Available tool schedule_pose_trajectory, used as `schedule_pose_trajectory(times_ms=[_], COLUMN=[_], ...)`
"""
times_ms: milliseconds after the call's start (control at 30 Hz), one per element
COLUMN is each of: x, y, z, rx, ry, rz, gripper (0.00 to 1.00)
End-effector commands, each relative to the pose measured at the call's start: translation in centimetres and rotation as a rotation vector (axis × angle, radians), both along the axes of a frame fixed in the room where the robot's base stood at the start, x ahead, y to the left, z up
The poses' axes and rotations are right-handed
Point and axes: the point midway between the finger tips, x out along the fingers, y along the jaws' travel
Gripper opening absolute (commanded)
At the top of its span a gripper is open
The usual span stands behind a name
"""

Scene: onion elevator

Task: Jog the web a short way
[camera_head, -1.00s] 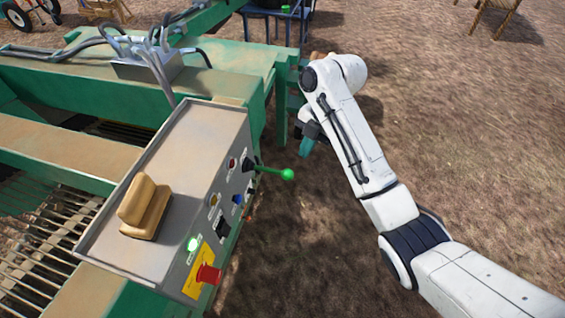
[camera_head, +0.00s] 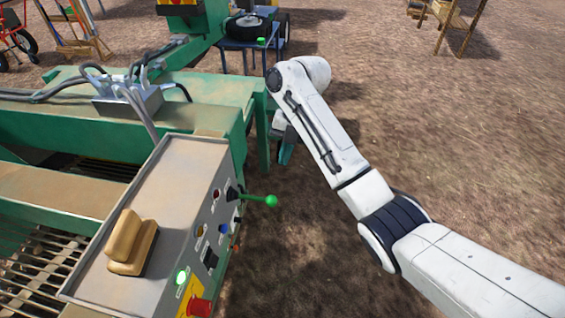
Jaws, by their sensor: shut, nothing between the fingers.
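The control box (camera_head: 150,215) sits on the green machine at the left. Its sloping front panel carries a lever with a green knob (camera_head: 271,201) sticking out to the right, several small buttons, a lit green lamp (camera_head: 181,277) and a red mushroom button (camera_head: 200,307) on a yellow plate, partly cut off below. The web of metal rods (camera_head: 35,265) shows at the lower left, partly hidden by the box and frame. My gripper (camera_head: 285,154), with teal fingers, is shut and empty beyond the green knob, apart from it and partly hidden by my arm.
A tan block-shaped object (camera_head: 132,243) lies on the box top. A green frame leg (camera_head: 262,135) stands just left of my gripper. A blue table (camera_head: 255,42) with a black tyre (camera_head: 247,27) stands behind.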

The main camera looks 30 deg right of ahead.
Motion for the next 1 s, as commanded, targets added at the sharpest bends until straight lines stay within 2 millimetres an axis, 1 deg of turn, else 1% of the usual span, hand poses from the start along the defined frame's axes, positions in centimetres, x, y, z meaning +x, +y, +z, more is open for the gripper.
schedule_pose_trajectory(times_ms=[33, 67, 100, 200, 433, 500, 567, 700, 800, 1000], x=[-0.1, -0.2, -0.2, -0.3, -0.5, -0.6, -0.6, -0.7, -0.7, -0.6], y=[0.4, 0.5, 0.7, 1.1, 2.1, 2.4, 2.6, 3.0, 3.2, 3.3], z=[-1.1, -1.5, -2.5, -4.3, -7.5, -8.8, -9.2, -11.0, -11.7, -12.2], rx=[0.003, 0.002, 0.002, 0.001, 0.000, 0.000, -0.001, 0.000, -0.001, -0.001], ry=[0.005, 0.006, 0.006, 0.005, 0.006, 0.006, 0.007, 0.007, 0.005, 0.003], rz=[0.003, 0.002, 0.003, 0.001, 0.001, 0.001, 0.001, 0.000, -0.001, 0.000], gripper=[0.00, 0.00, 0.00, 0.00, 0.00, 0.00, 0.00, 0.00, 0.00, 0.00])
